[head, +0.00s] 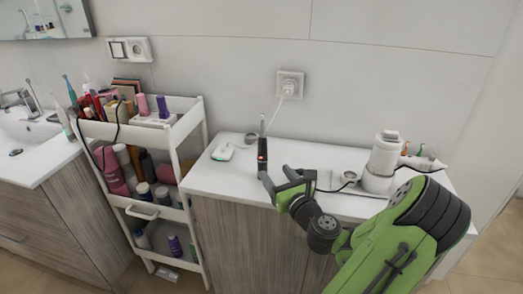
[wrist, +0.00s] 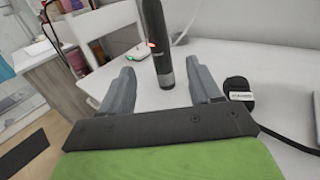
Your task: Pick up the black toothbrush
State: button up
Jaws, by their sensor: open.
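The black toothbrush (head: 262,150) stands upright on the white cabinet top, with a small red light on its body. In the wrist view the black toothbrush (wrist: 157,40) stands just beyond the fingertips, in line with the gap between them; its top is cut off by the frame. My gripper (wrist: 160,75) is open and empty, with one finger to each side of the gap. In the head view my gripper (head: 283,176) is low over the cabinet top, at the right and near side of the toothbrush.
The white cabinet top (head: 225,180) has free room to the left. A small white device (head: 222,153) lies behind left. A white appliance (head: 383,160) on a tray stands right, with a black cable. A white cart (head: 190,125) of cosmetics stands left. A wall socket (head: 290,84) holds a plug.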

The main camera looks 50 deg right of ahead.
aim_at(264, 160)
jog(key=p+x, duration=0.1)
jog(key=x, duration=0.5)
jog(key=shift+w+d+p, duration=0.1)
jog(key=shift+w+p, duration=0.25)
jog(key=x, duration=0.1)
jog(key=p+x, duration=0.1)
jog(key=x, duration=0.2)
jog(key=shift+w+d+r+p, duration=0.1)
jog(key=shift+w+r+p, duration=0.05)
jog(key=shift+r+p, duration=0.2)
jog(key=shift+w+d+f, duration=0.15)
jog(key=shift+w+d, duration=0.05)
jog(key=shift+w, duration=0.05)
grip_shut()
